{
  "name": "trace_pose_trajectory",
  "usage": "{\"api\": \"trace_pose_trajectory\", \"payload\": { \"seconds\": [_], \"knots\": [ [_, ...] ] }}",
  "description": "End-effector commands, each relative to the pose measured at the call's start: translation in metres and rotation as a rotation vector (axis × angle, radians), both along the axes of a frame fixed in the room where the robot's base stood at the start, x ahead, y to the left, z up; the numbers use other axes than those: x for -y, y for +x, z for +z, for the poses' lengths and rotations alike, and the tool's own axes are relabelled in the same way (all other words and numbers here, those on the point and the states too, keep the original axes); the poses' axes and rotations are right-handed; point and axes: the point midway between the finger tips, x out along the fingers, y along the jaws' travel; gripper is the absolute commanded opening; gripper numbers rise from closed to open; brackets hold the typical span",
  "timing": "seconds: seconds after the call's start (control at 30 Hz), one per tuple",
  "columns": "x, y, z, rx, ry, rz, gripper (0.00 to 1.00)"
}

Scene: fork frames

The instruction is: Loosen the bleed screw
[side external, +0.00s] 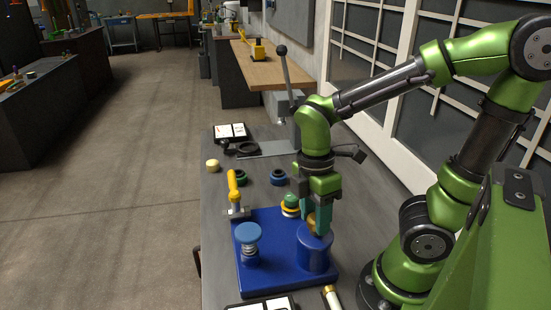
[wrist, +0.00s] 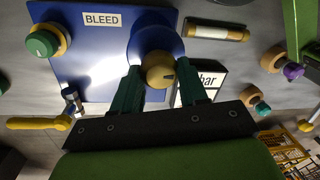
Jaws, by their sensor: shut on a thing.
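The bleed screw appears to be the brass-yellow knob (side external: 311,222) on top of a blue cylinder (side external: 314,256). The cylinder stands upright on a blue base plate (side external: 275,272). My gripper (side external: 318,222) points down over the cylinder, with its green fingers around the knob. In the wrist view the knob (wrist: 160,71), with a dark mark on its face, sits between the fingertips (wrist: 158,76), and my gripper is shut on it. The blue cylinder (wrist: 152,38) shows behind it. A white label reading BLEED (wrist: 103,19) lies on the plate. The fingers partly hide the knob in the side view.
On the plate are a blue knob on a spring (side external: 248,237), a green knob with a yellow ring (side external: 290,204) and a yellow-handled valve (side external: 233,187). Dark rings (side external: 278,178) lie behind. A lever (side external: 287,75) stands farther back. A brass-and-white tube (side external: 331,297) lies in front.

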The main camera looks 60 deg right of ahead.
Motion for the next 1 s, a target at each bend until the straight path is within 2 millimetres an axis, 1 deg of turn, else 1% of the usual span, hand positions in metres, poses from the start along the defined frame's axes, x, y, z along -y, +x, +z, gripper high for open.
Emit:
{"api": "trace_pose_trajectory", "payload": {
  "seconds": [0.43,0.47,0.6,0.87,1.0],
  "knots": [
    [0.0006,-0.0001,-0.0012,0.000,-0.003,0.010,0.12],
    [0.0006,-0.0001,-0.0012,0.000,-0.003,0.010,0.47],
    [0.0005,-0.0001,-0.0009,0.000,-0.002,0.009,0.69],
    [0.0003,-0.0001,-0.0002,-0.001,-0.001,0.008,0.69],
    [0.0007,0.0017,0.0068,0.003,-0.002,0.008,0.69]
  ]
}}
